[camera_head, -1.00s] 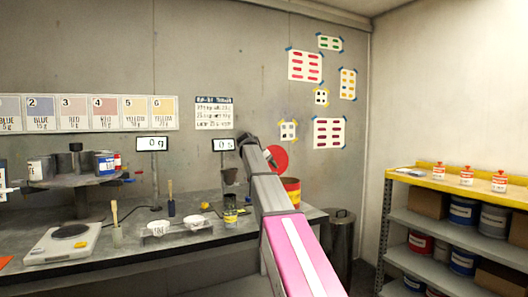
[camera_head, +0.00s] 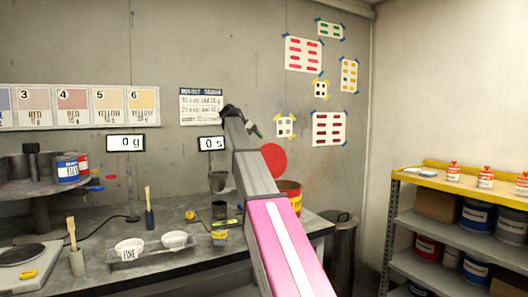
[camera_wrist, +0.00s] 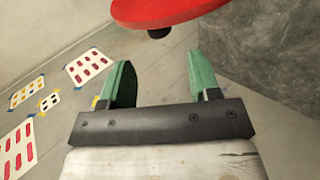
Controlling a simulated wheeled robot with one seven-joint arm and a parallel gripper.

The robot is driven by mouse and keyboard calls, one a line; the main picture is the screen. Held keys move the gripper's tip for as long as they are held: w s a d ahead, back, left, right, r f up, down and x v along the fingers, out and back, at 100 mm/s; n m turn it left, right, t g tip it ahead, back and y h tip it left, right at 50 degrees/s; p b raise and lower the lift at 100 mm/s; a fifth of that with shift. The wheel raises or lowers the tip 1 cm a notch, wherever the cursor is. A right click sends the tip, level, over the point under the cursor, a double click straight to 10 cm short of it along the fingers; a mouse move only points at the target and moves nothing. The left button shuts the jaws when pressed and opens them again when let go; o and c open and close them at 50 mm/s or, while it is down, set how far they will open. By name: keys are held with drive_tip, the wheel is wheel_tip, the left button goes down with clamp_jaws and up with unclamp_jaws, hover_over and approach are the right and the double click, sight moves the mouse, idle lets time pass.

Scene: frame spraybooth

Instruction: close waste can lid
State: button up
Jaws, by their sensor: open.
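The waste can (camera_head: 291,192), red with a yellow band, stands at the bench's right end, partly behind my arm. Its round red lid (camera_head: 273,159) stands raised, its broad face showing in the head view. In the wrist view the red lid (camera_wrist: 170,10) crosses the top edge, with a small dark knob under it. My gripper (camera_wrist: 160,82) is open, its two green fingers apart with nothing between them. The lid lies beyond the fingertips, apart from them in the picture.
The bench (camera_head: 110,270) holds a scale (camera_head: 22,254), two white bowls, brushes and small cans left of my arm. A grey metal bin (camera_head: 342,245) stands on the floor to the right. A shelf (camera_head: 455,195) with paint tins stands farther right. Wall posters hang behind.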

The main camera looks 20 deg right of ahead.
sight(265, 150)
drive_tip(key=x, duration=0.7)
drive_tip(key=shift+d+f, duration=0.1)
drive_tip(key=shift+f, duration=0.05)
clamp_jaws()
